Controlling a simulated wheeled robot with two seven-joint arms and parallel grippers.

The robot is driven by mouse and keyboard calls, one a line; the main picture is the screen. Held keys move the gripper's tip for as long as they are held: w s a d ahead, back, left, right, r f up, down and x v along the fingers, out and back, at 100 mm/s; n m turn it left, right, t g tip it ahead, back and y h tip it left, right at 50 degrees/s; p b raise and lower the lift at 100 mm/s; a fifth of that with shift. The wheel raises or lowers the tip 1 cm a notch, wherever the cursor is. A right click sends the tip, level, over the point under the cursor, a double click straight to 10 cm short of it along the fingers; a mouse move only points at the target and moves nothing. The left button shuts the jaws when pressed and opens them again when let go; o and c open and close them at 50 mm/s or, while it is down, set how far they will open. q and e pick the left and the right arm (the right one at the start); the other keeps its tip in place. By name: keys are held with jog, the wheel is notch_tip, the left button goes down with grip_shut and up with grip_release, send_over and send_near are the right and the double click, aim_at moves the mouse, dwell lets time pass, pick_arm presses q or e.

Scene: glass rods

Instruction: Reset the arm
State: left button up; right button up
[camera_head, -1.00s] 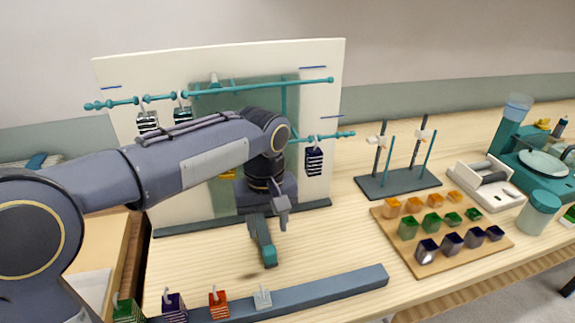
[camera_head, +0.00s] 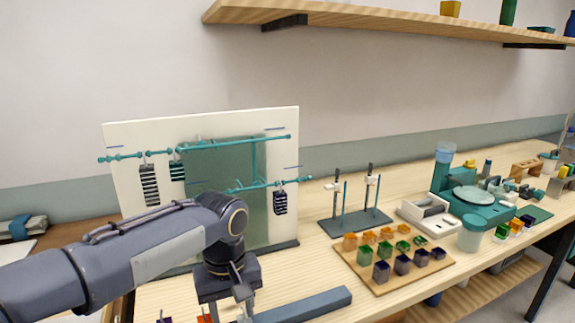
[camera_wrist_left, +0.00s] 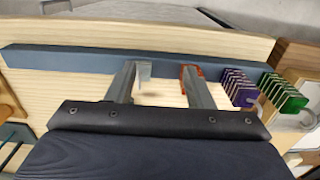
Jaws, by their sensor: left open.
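My left arm (camera_head: 165,253) reaches in from the lower left in the head view, in front of the white board. Its gripper shows in the left wrist view (camera_wrist_left: 160,72) with two grey fingers apart and nothing clearly held between them. The fingers extend over the blue-grey bar (camera_wrist_left: 80,62). A red slotted weight (camera_wrist_left: 186,74) is partly behind one finger, and a pale one (camera_wrist_left: 144,71) is beside the other. I cannot tell whether either touches. In the head view the fingertips are mostly cut off by the bottom edge. My right gripper is not in view.
Purple (camera_wrist_left: 240,90) and green (camera_wrist_left: 283,92) weights stand beside the red one. The white board (camera_head: 125,150) carries teal rods with hanging weights. A stand (camera_head: 355,222), a wooden tray of coloured blocks (camera_head: 395,283) and a teal device (camera_head: 465,200) occupy the right. A shelf (camera_head: 400,28) is above.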

pick_arm(q)
jog(key=s+a+r+m+t+h+p, duration=0.1)
jog(key=s+a+r+t+h+p, duration=0.15)
jog(key=s+a, duration=0.7)
jog(key=s+f+m+t+h+p, duration=0.1)
jog(key=s+f+t+p, duration=0.1)
jog(key=s, duration=0.7)
jog(key=shift+s+a+f+m+t+p, duration=0.25)
jog(key=shift+s+a+m+t+p, duration=0.15)
jog(key=shift+a+t, duration=0.05)
dwell(1.0)
